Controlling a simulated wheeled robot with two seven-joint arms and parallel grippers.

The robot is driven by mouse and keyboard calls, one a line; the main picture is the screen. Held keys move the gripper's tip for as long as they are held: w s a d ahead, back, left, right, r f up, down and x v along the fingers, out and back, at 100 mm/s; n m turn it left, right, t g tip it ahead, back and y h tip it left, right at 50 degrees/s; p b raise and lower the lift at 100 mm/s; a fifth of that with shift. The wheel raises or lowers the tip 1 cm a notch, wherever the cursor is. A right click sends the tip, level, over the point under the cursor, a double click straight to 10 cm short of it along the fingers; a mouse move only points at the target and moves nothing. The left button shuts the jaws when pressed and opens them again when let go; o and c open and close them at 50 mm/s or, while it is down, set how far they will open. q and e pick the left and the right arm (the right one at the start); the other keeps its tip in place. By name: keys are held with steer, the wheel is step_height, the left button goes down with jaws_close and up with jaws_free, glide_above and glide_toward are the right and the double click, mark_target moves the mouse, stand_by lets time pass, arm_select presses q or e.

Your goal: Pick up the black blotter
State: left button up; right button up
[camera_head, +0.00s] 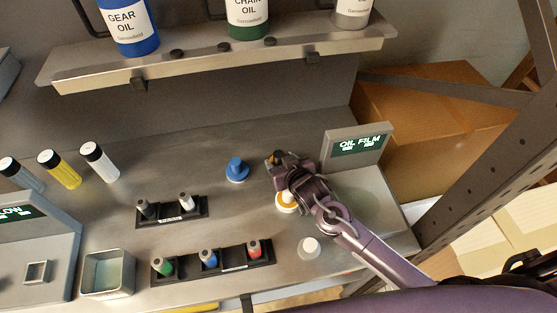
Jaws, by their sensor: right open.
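A small dark upright piece (147,207) stands in the left slot of a black rack, beside a white one (186,201); I cannot tell whether the dark one is the black blotter. A blue knob-shaped piece (237,170) stands on the metal bench. My right gripper (276,158) is open over the bench, just right of the blue piece. A dark patch with a little orange shows at its fingertips; I cannot tell whether that is a separate object. My right arm partly covers a yellow-and-white round piece (286,203). My left gripper is out of view.
A front rack (229,268) holds green, blue and red pieces. A white round piece (309,247) stands near the front edge. The oil film station (357,145) is right, a square metal bin (107,275) left. A shelf (215,56) with bottles overhangs the back.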

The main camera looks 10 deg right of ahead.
steer(key=shift+s, duration=0.1)
steer(key=shift+c, duration=0.4)
steer(key=c, duration=1)
